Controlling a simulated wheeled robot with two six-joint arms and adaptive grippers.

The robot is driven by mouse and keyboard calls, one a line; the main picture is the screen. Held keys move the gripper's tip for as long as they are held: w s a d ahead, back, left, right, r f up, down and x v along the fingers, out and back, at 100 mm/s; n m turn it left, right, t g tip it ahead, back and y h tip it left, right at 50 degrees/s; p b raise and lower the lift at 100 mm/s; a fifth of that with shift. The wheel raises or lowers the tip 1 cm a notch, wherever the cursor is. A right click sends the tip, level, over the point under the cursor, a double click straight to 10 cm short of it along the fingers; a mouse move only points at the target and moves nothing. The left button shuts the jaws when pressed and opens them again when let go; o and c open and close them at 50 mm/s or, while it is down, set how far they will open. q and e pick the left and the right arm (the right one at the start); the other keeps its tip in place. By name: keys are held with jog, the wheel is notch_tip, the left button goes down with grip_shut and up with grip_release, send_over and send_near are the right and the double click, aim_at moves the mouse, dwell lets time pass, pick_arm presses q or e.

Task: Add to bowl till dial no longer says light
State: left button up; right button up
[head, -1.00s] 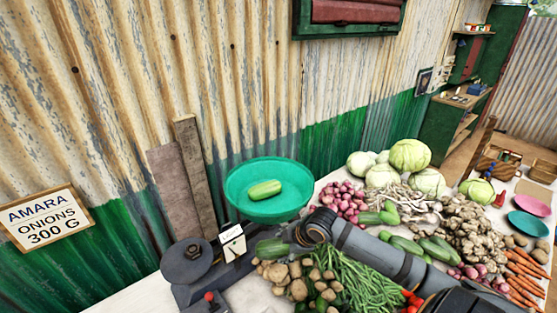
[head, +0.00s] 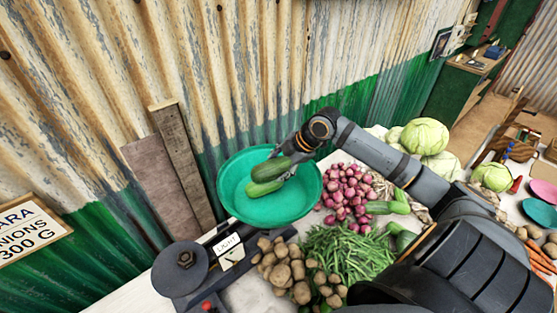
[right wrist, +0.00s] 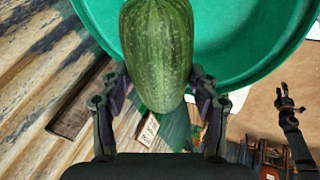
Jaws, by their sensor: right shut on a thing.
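The green bowl (head: 300,205) sits on the scale (head: 185,285) against the wall. One cucumber (head: 263,188) lies in it. My right gripper (head: 287,168) is over the bowl, shut on a second cucumber (head: 271,169), just behind the first in the picture. I cannot tell whether the two touch. In the right wrist view the held cucumber (right wrist: 157,50) is between the fingers, with the bowl (right wrist: 240,55) beyond it; the first cucumber is hidden there. The scale's dial (head: 229,250) reads LIGHT.
Potatoes (head: 288,272), green beans (head: 345,250) and red onions (head: 348,190) are heaped right of the scale. More cucumbers (head: 385,207) and cabbages (head: 422,136) lie farther right. A sign (head: 28,230) hangs at the left. The corrugated wall is close behind the bowl.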

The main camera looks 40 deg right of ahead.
jog(key=shift+s+d+f+b, duration=0.1)
jog(key=shift+f+b, duration=0.3)
jog(key=shift+f, duration=0.25)
jog(key=f, duration=0.1)
jog(key=w+d+f+b, duration=0.1)
jog(key=shift+w+f, duration=0.2)
jog(key=shift+f, duration=0.2)
notch_tip(320, 180, down, 9)
jog(key=b, duration=0.8)
jog(key=shift+s+a, duration=0.15)
jog(key=shift+f, duration=0.3)
pick_arm(q)
notch_tip(320, 180, down, 10)
jog(key=w, duration=0.2)
jog(key=shift+d, duration=0.45)
jog(key=shift+s, duration=0.1)
